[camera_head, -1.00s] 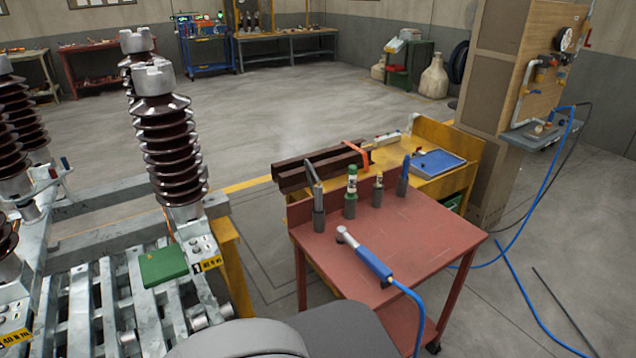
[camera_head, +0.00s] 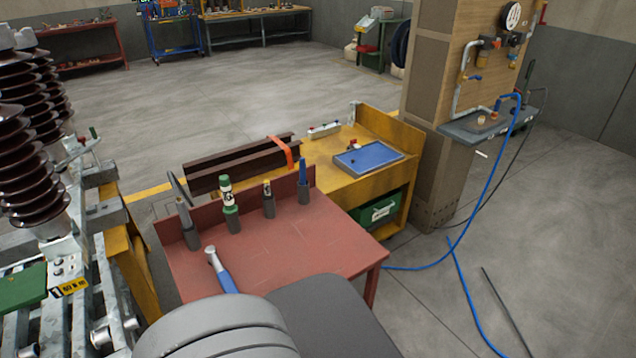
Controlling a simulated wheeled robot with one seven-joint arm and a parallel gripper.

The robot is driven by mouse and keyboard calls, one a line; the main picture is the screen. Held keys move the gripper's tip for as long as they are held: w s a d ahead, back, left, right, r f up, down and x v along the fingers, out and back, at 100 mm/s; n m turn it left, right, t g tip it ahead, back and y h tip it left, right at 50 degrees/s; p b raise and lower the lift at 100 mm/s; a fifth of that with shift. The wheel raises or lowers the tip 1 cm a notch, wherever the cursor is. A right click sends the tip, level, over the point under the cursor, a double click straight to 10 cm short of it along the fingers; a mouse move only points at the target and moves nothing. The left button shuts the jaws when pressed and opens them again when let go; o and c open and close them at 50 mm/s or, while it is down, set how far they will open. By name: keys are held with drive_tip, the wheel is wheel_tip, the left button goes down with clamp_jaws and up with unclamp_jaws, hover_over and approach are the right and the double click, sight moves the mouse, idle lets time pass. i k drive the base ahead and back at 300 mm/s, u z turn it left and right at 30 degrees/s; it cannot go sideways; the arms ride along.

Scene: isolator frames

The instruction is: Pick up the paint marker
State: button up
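A red table (camera_head: 310,253) stands in front of me with several dark grey holders along its back edge, each with an upright item. One item is green and white (camera_head: 227,192) and marker-like. To its right is a small item with a yellowish top (camera_head: 267,188), then a blue pen-like item (camera_head: 303,173). A leaning grey tool (camera_head: 180,189) is at the left end. I cannot tell for sure which is the paint marker. My gripper is not in view; only grey parts of my own body show at the bottom.
A blue-handled tool (camera_head: 222,272) lies on the table, partly hidden by my body. A yellow bench (camera_head: 385,168) with a blue tray (camera_head: 368,158) stands behind. Insulators (camera_head: 30,170) rise at left. A blue hose (camera_head: 470,215) crosses the floor at right.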

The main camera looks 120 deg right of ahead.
sight(268, 195)
drive_tip(key=k, duration=1.35)
drive_tip(key=z, duration=0.65)
